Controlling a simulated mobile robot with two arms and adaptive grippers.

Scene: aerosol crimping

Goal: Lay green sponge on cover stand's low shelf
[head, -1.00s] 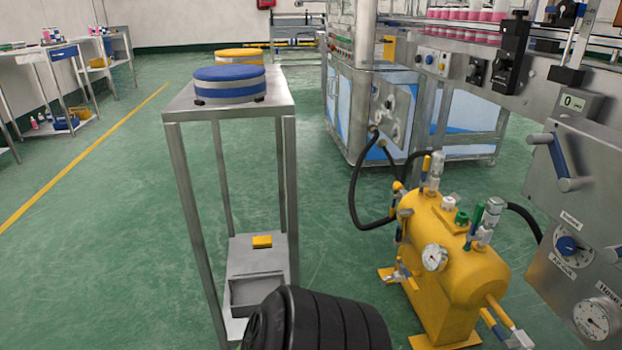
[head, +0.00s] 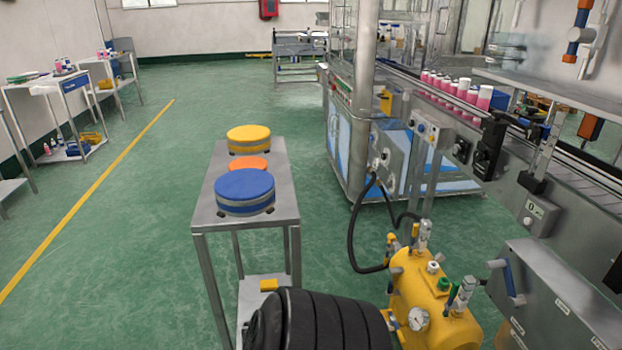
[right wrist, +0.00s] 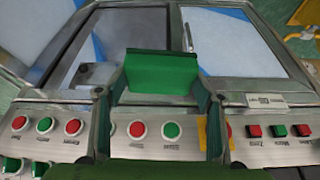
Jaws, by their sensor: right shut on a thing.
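The green sponge (right wrist: 160,75) is in my right gripper (right wrist: 158,108), seen in the right wrist view with a finger on each side of it. The gripper is above or in front of a button panel. The cover stand (head: 285,200) is a metal table in the head view, with blue, orange and yellow round covers on top. Its low shelf (head: 252,300) is partly visible and bears a small yellow block (head: 269,285). My black arm sleeve hides part of the shelf. Neither gripper shows in the head view.
The button panel (right wrist: 70,150) has several red and green buttons. A yellow tank (head: 435,300) with gauge and hoses stands right of the cover stand. The conveyor machine (head: 480,140) fills the right side. Green floor (head: 130,230) is clear left of the stand.

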